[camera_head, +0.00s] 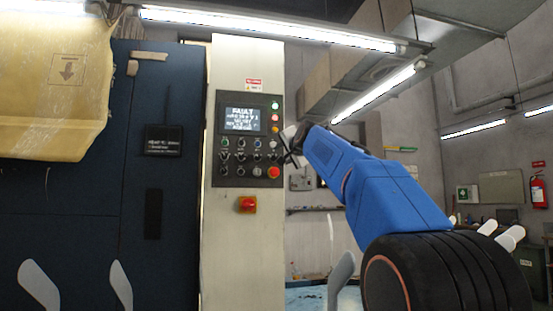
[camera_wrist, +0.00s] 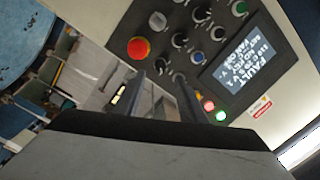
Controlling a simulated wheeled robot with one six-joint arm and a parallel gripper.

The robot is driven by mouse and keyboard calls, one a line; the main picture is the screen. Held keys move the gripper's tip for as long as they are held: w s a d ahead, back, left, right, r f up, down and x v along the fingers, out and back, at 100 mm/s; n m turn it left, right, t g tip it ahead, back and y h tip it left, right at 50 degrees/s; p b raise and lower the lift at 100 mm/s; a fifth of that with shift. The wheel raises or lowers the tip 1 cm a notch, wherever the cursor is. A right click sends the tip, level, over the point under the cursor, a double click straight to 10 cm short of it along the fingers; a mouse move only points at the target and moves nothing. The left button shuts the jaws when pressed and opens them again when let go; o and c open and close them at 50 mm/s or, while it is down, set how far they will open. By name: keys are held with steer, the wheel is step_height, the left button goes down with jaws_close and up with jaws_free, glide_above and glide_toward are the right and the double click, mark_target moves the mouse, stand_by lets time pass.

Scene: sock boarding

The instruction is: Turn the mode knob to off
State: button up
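The control panel (camera_head: 249,130) on a pale column carries a lit screen (camera_head: 243,119) reading FAULT and rows of small dark knobs (camera_head: 240,157) and buttons. The labels are too small to tell which knob is the mode knob. In the wrist view several dark knobs (camera_wrist: 180,40) and a silver-faced one (camera_wrist: 157,20) show beyond my fingers. My gripper (camera_wrist: 160,92) is open, its two dark fingers apart with no knob visible between them. It is near the panel's right edge; contact cannot be told. In the head view the gripper (camera_head: 288,155) is small and partly hidden.
A red mushroom button (camera_wrist: 138,47) sits at the panel's corner near my fingers. A dark blue cabinet (camera_head: 95,240) stands left of the column. Pale flat forms (camera_head: 120,285) rise in front.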

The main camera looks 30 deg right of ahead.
mark_target(276, 157)
steer(key=w, duration=0.3)
steer(key=w+d, duration=0.1)
steer(key=w, duration=0.3)
steer(key=shift+w+d, duration=0.1)
steer(key=shift+d, duration=0.1)
jaws_close()
